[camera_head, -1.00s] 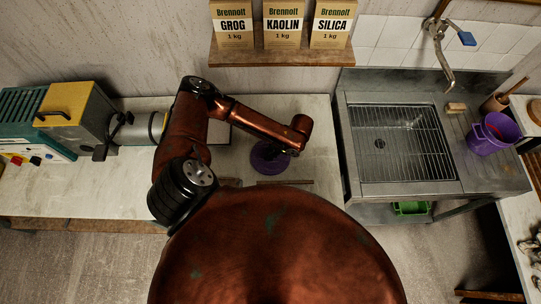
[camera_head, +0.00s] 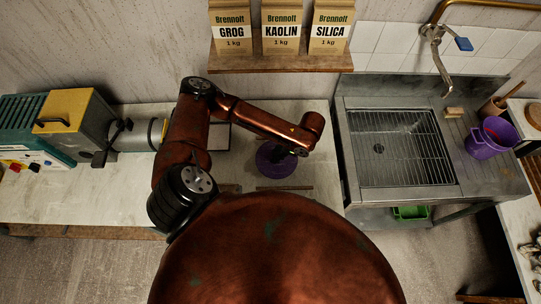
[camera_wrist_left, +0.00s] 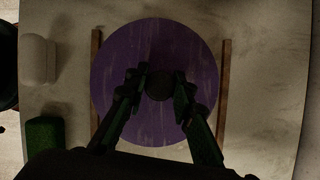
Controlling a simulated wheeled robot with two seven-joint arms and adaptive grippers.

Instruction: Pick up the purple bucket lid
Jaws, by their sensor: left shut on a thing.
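The purple bucket lid (camera_head: 268,168) is a round disc above the pale worktop, below the end of my left arm in the head view. In the left wrist view the lid (camera_wrist_left: 155,38) fills the middle, with a dark round knob (camera_wrist_left: 159,86) at its centre. My left gripper (camera_head: 287,152) is over the lid. In the wrist view its fingers (camera_wrist_left: 160,90) are on both sides of the knob, shut on it. I cannot tell whether the lid touches the worktop. My right gripper is not in view.
Two wooden strips (camera_wrist_left: 96,70) (camera_wrist_left: 227,85) flank the lid. A green block (camera_wrist_left: 46,132) and a pale object (camera_wrist_left: 36,60) lie to the left in the wrist view. The purple bucket (camera_head: 484,143) stands right of the sink (camera_head: 400,150). A shelf (camera_head: 280,63) with bags hangs behind.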

